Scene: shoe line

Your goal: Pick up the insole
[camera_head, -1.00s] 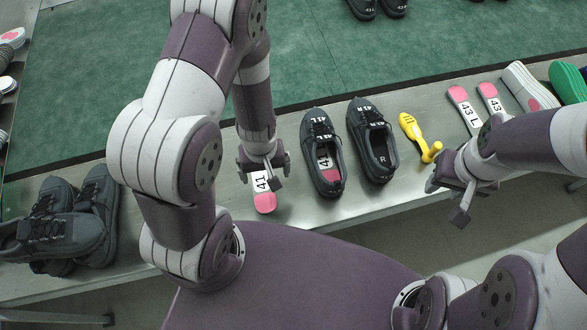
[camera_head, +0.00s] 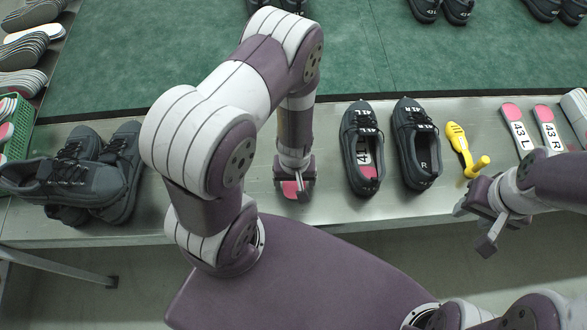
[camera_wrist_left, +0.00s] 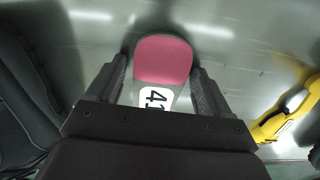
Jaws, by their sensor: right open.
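The insole (camera_head: 290,189) lies on the metal bench, with only part of its pink end showing in the head view. In the left wrist view the insole (camera_wrist_left: 164,60) shows its pink end and a white label reading 41. My left gripper (camera_head: 296,190) is low over it, with one finger on each side in the wrist view. The fingers are apart, with gaps visible between them and the insole. My right gripper (camera_head: 480,222) is open and empty at the front right edge of the bench.
Right of my left gripper stand two dark shoes, one (camera_head: 349,165) with an insole inside, the other (camera_head: 405,150) beside it. A yellow tool (camera_head: 460,143) and insoles marked 43 (camera_head: 518,130) lie further right. Dark shoes (camera_head: 125,165) stand at left. The metal bench (camera_head: 330,210) is clear in front.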

